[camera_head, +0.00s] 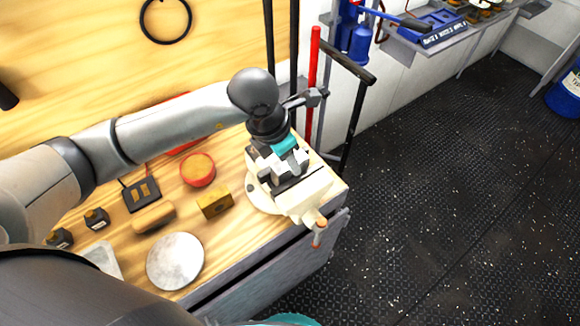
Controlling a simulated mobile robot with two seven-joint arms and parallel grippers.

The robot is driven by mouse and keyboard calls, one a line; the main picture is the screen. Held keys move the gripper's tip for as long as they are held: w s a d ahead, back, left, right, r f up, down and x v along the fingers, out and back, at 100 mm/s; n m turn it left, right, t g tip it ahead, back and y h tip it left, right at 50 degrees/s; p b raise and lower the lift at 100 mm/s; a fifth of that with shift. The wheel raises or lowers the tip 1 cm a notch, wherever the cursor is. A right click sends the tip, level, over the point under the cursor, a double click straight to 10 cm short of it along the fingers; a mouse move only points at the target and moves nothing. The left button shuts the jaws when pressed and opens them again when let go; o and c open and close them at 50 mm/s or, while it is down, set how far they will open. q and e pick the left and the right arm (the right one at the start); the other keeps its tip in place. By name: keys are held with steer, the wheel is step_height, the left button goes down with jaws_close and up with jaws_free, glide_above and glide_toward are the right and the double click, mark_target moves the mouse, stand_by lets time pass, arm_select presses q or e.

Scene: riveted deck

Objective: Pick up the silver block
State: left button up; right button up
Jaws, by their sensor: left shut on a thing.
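My left gripper (284,168) reaches in from the left over the cream vise (312,194) at the right end of the wooden bench. Its fingers point down at the vise and are shut on a small grey block, which appears to be the silver block (290,165). The fingers and the wrist hide much of the block. I cannot tell whether it touches the vise. My right gripper is not in view.
On the wooden bench (235,226) lie a gold block (214,203), a tan block (153,216), a red round tin (198,171), a dark box (142,194), a silver disc (175,261) and small black bottles (97,219). Bars stand behind the vise. Dark floor lies open at right.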

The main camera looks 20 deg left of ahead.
arm_select(q)
jaws_close()
steer(key=shift+r, duration=0.1)
stand_by(0.4)
